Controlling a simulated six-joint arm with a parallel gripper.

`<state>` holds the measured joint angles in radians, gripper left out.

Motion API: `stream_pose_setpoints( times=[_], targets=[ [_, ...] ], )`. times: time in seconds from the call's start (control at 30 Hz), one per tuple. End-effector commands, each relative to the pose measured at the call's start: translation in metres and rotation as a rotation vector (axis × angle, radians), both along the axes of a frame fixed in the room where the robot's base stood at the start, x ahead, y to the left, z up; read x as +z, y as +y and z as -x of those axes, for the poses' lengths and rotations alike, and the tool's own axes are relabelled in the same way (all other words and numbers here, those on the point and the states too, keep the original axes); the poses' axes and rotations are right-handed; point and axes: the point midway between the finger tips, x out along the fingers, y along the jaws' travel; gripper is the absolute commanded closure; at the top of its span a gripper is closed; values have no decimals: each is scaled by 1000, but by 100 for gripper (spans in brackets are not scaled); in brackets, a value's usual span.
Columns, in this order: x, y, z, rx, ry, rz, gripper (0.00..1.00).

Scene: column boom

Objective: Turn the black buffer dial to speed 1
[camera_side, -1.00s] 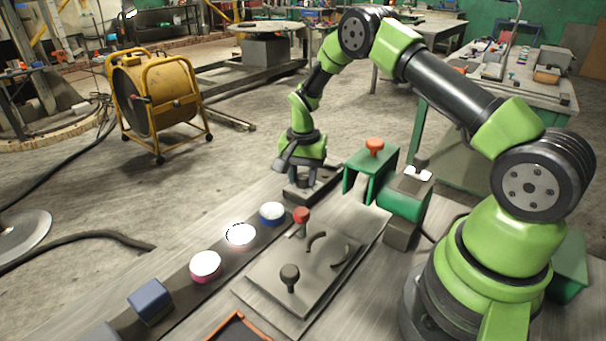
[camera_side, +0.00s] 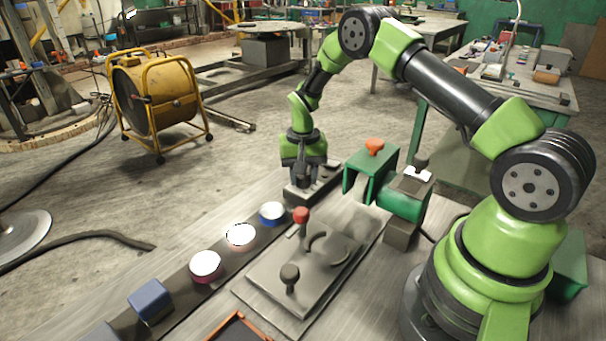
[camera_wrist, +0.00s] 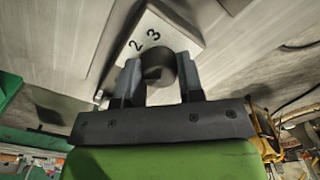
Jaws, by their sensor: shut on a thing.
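The black buffer dial (camera_wrist: 158,66) sits on a pale plate (camera_wrist: 172,28) marked with a 2 and a 3. Part of a further mark shows at the plate's left edge, too little to read. My gripper (camera_wrist: 158,80) is shut on the dial, one finger on each side of it. In the side view my gripper (camera_side: 302,176) points down at the small plate (camera_side: 326,178) at the bench's far end. The dial is hidden there by the fingers. I cannot tell which number the dial points to.
A green housing with an orange knob (camera_side: 374,146) stands close right of my gripper. A strip carries a blue-based button (camera_side: 271,211), a lit button (camera_side: 240,235) and a blue block (camera_side: 150,301).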

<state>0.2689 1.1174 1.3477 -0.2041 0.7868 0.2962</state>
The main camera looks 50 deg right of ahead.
Motion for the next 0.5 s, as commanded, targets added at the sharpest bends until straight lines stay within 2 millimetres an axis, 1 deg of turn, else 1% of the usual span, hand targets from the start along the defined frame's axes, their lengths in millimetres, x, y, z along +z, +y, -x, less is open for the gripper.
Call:
stream_pose_setpoints(
  times=[0.13,0.17,0.2,0.27,0.5],
  targets=[
    [0,0,0,3,-1,1,89],
    [0,0,0,3,-2,2,61],
    [0,0,0,2,-1,1,51],
    [0,0,0,2,-1,1,40],
    [0,0,0,1,-1,1,40]
  ],
)
